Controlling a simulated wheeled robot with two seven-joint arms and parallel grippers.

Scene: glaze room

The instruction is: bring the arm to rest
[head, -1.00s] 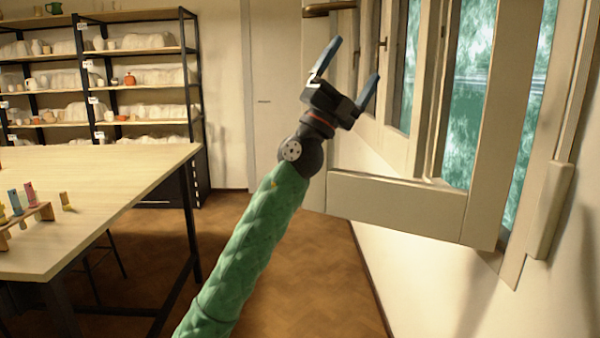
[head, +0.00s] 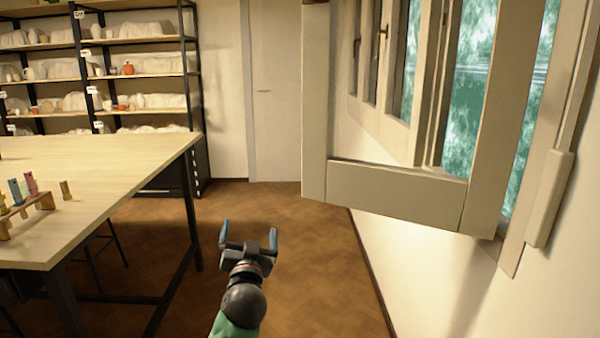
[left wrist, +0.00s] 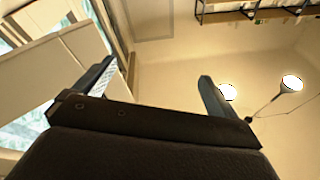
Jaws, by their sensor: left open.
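My left gripper (head: 249,238) is low in the middle of the head view, over the brown floor. Its two blue-tipped fingers are spread apart with nothing between them. It is to the right of the table and apart from it, and below and left of the open window sash. In the left wrist view my left gripper (left wrist: 155,80) shows both fingers apart and empty. My right gripper is in neither view.
A window sash (head: 395,193) stands open into the room at right. A wooden table (head: 95,215) at left bears a small rack (head: 30,213) with coloured pieces. Shelves (head: 150,80) and a door (head: 275,100) are at the back. The floor (head: 310,270) between is clear.

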